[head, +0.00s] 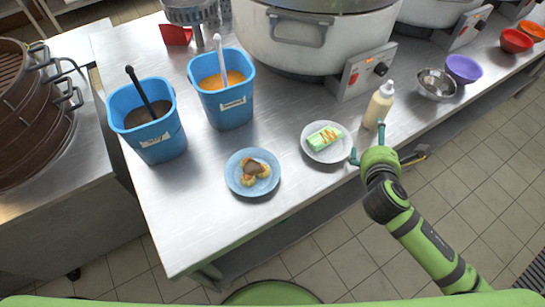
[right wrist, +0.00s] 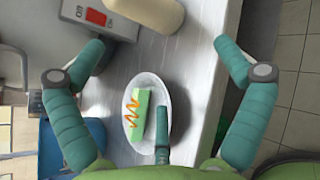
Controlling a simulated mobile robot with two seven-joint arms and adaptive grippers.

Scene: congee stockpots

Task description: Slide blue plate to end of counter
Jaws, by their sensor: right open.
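The blue plate (head: 231,172) lies on the steel counter (head: 205,225) near its front edge and holds a small portion of yellow and brown food. My right gripper (head: 368,142) is open and empty at the front edge, right of the white plate (head: 329,157) and well right of the blue plate. In the right wrist view, the open fingers (right wrist: 160,48) spread to either side of the white plate (right wrist: 150,84), which carries a green roll with orange sauce. The blue plate is not clearly visible there. My left gripper is not in view.
A sauce bottle (head: 379,105) stands beside the white plate, close to my right gripper. Two blue tubs (head: 158,140) with ladles stand behind the blue plate. A large pot (head: 300,45) and bowls (head: 463,68) are farther back and right. The counter's front-left corner is clear.

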